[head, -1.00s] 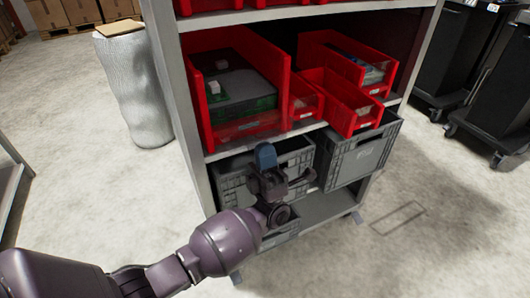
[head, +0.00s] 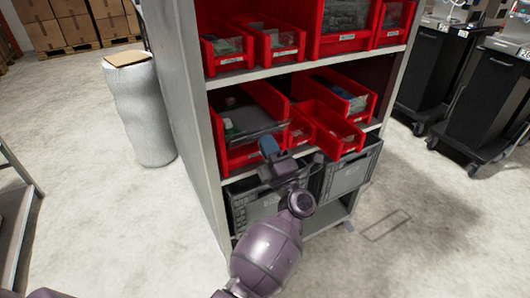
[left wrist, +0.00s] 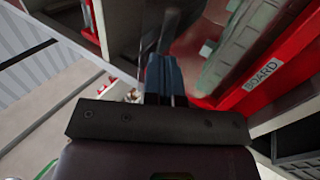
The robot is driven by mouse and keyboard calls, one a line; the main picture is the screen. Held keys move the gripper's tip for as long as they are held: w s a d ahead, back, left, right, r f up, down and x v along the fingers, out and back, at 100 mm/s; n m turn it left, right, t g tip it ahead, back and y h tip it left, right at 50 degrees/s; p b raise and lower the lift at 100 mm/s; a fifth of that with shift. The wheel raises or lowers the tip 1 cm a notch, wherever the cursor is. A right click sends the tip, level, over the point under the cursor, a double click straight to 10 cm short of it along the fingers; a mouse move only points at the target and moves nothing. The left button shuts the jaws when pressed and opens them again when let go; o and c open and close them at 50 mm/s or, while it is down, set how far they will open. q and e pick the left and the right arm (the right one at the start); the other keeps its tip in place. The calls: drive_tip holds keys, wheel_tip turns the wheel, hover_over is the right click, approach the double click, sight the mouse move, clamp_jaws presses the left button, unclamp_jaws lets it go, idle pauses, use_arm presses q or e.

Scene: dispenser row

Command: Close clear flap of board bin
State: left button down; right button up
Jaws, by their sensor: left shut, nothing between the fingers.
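The board bin (head: 238,156) is the large red bin at the left of the middle shelf, with green and grey contents inside. Its clear flap (head: 258,133) shows as a greyish see-through sheet across the front of the bin, tilted outward. My left gripper (head: 268,147) is shut and empty, its blue fingertips at the bin's front by the flap's edge; I cannot tell whether they touch it. In the left wrist view the blue fingers (left wrist: 163,75) are together, left of the red bin front (left wrist: 240,98) with its BOARD label. My right gripper is out of view.
Smaller red bins (head: 340,125) stand right of the board bin. More red bins (head: 228,60) fill the shelf above. Grey crates (head: 350,172) are below. The shelf's side panel (head: 180,90) stands left. Floor (head: 110,220) is clear at left.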

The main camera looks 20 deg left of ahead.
sight(262, 129)
use_arm(q)
drive_tip(key=shift+w+a+r, duration=0.15)
drive_tip(key=shift+r, duration=0.3)
drive_tip(key=shift+w+a+r, duration=0.1)
drive_tip(key=shift+r, duration=0.3)
drive_tip(key=shift+p+x, duration=0.4)
drive_tip(key=shift+x, duration=0.35)
drive_tip(key=shift+f+x, duration=0.15)
drive_tip(key=shift+x, duration=0.7)
drive_tip(key=shift+f+x, duration=0.15)
drive_tip(key=shift+x, duration=0.75)
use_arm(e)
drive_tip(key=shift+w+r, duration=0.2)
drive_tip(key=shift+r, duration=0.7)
use_arm(q)
drive_tip(key=shift+w+a, duration=0.15)
drive_tip(key=shift+a, duration=0.05)
